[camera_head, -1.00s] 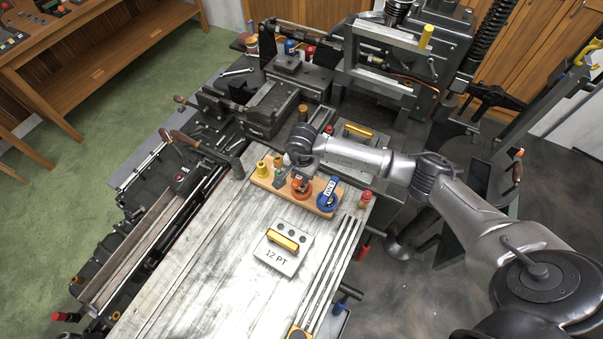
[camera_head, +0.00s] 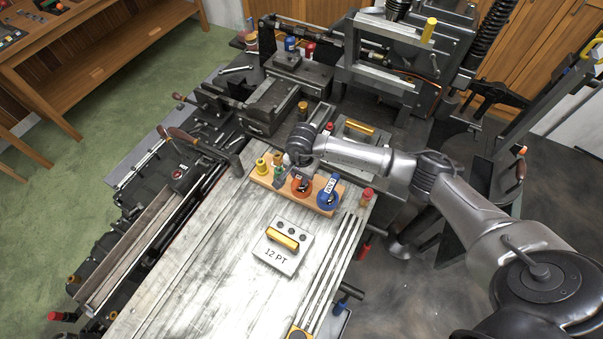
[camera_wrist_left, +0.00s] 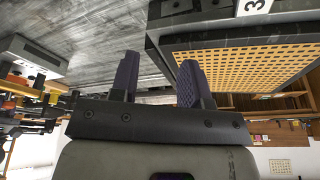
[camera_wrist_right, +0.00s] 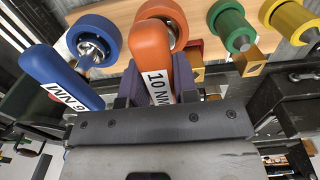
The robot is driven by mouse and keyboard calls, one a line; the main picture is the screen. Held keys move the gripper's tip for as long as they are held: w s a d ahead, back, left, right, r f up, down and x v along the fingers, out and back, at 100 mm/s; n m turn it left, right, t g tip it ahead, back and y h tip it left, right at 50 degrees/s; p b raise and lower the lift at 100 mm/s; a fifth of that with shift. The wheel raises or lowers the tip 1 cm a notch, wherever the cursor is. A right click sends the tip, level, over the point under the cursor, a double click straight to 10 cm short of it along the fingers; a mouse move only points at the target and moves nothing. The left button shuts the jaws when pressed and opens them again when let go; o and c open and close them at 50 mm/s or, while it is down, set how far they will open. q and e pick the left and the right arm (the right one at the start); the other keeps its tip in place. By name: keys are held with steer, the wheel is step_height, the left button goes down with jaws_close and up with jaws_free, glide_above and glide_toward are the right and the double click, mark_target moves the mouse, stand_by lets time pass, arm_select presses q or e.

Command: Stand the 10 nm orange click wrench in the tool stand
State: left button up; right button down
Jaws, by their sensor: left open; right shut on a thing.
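The orange click wrench (camera_wrist_right: 157,72), marked 10 NM, is between the fingers of my right gripper (camera_wrist_right: 158,88), which is shut on it. Its rounded orange end overlaps an orange ring (camera_wrist_right: 172,14) on the wooden tool stand; I cannot tell whether it is seated there. In the head view the stand (camera_head: 262,183) lies across the worktable, and my right gripper (camera_head: 298,172) is low over its orange ring (camera_head: 302,188). A blue wrench (camera_wrist_right: 60,77) is beside the orange one, near a blue ring (camera_wrist_right: 92,40). My left gripper (camera_wrist_left: 157,80) is open and empty, outside the head view.
Green (camera_wrist_right: 232,24) and yellow (camera_wrist_right: 290,18) rings stand farther along the stand. A grey block marked 12 PT (camera_head: 278,257) is on the table in front. Machine parts crowd behind the stand. A yellow perforated panel (camera_wrist_left: 245,65) is near my left gripper.

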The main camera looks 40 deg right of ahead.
arm_select(q)
steer(key=shift+f+b, duration=0.4)
arm_select(e)
steer(key=shift+f, duration=0.2)
steer(key=c, duration=0.8)
jaws_free()
arm_select(q)
step_height(320, 180, up, 8)
steer(key=p, duration=0.7)
steer(key=shift+f, duration=0.2)
arm_select(e)
step_height(320, 180, up, 14)
arm_select(q)
steer(key=shift+a, duration=0.1)
arm_select(e)
steer(key=shift+f, duration=0.1)
